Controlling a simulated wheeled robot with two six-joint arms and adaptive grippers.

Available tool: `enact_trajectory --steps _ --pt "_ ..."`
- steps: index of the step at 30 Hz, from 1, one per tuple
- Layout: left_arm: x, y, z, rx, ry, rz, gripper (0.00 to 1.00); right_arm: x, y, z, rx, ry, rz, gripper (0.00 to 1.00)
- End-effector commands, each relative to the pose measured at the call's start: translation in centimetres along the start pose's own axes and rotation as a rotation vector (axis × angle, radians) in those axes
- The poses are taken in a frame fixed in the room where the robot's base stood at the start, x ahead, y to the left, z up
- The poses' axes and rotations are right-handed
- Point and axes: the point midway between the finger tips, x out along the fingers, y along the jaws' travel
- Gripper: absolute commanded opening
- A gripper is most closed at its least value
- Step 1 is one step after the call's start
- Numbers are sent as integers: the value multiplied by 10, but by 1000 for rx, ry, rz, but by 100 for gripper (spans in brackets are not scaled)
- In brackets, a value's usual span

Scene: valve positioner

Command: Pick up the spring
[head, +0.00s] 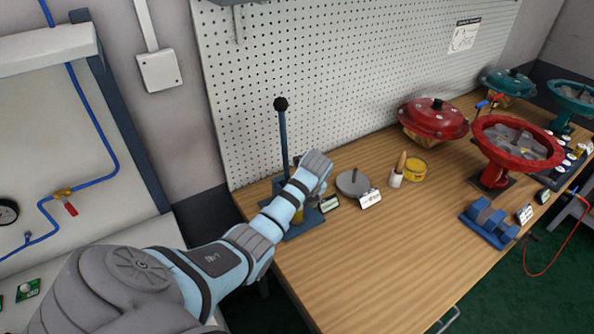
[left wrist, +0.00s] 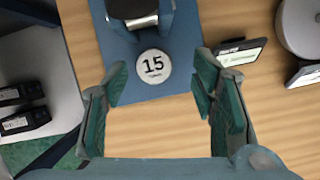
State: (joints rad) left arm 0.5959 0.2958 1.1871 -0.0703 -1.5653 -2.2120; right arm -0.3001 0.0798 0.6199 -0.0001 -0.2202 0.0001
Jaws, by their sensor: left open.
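I cannot make out a spring for certain in either view. A blue press (head: 284,145) with a tall lever and black knob stands at the table's left end, partly hidden by my left arm. A small yellow part shows at its base, too small to identify. My right gripper is not in view.
On the wooden table (head: 345,270) are a grey disc (head: 352,183), a white cup (head: 395,179), a yellow tin (head: 414,169), a red open bowl (head: 515,142), a red domed cover (head: 433,118) and blue blocks (head: 487,219). A pegboard (head: 330,75) stands behind. The table's front middle is clear.

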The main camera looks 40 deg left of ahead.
Motion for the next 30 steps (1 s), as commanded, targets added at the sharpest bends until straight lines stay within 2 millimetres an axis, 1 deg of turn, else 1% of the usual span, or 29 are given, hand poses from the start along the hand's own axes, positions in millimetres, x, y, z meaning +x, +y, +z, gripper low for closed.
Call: enact_trajectory --steps 3,6,8,13,14,15,23,24,30 --pt "24 7 -7 1 2 4 52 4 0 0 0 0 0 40" --pt "41 6 -7 0 1 2 52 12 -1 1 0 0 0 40" --pt "44 6 -6 0 1 1 52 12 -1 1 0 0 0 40" --pt "43 6 -6 0 0 0 52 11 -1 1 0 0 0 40" --pt "43 6 -6 0 0 0 49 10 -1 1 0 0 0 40" --pt "43 6 -6 0 0 0 43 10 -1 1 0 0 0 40" --pt "43 6 -6 0 0 0 1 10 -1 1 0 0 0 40" --pt "43 6 -6 0 0 0 0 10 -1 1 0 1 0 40" --pt "42 6 -5 0 0 0 0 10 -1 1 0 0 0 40"
